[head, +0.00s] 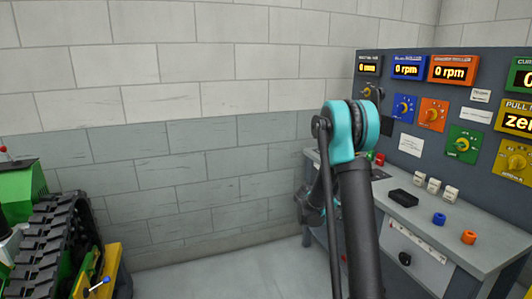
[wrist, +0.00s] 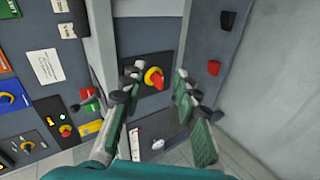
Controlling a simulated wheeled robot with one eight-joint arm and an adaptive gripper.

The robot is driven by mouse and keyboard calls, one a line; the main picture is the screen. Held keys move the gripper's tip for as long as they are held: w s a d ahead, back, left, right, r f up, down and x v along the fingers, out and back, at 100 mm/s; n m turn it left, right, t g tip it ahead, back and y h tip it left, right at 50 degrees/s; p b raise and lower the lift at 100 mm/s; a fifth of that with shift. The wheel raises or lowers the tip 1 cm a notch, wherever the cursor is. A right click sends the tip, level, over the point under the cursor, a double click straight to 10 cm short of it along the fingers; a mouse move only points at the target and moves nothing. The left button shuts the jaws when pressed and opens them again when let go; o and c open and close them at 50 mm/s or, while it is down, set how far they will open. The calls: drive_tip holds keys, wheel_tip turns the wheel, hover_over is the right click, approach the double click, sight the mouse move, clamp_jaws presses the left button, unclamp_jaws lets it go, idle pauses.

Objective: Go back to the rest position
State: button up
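My gripper (wrist: 158,87) is open in the wrist view, its two green-padded fingers apart with nothing held between them. A red knob on a yellow base (wrist: 154,78) shows between the fingertips on a grey panel; I cannot tell how far off it is. In the head view my arm rises in front of the control console (head: 465,235), and its teal joint is near the panel's left edge. My gripper is not clearly visible there, being mostly behind the arm.
A tracked green machine (head: 62,235) stands at left. Bare floor (head: 235,275) lies between, before a block wall.

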drive_tip(key=s+a+m+y, duration=0.1)
drive_tip(key=s+a+y, duration=0.2)
drive_tip(key=s, duration=0.8)
drive_tip(key=s+a+y, duration=0.3)
drive_tip(key=s+a, duration=0.3)
drive_tip(key=s, duration=0.6)
drive_tip(key=s+a+m+y, duration=0.1)
drive_tip(key=s+a+y, duration=0.3)
drive_tip(key=s, duration=0.8)
drive_tip(key=shift+a+r+m, duration=0.2)
drive_tip(key=shift+a+m, duration=0.1)
drive_tip(key=shift+a, duration=0.45)
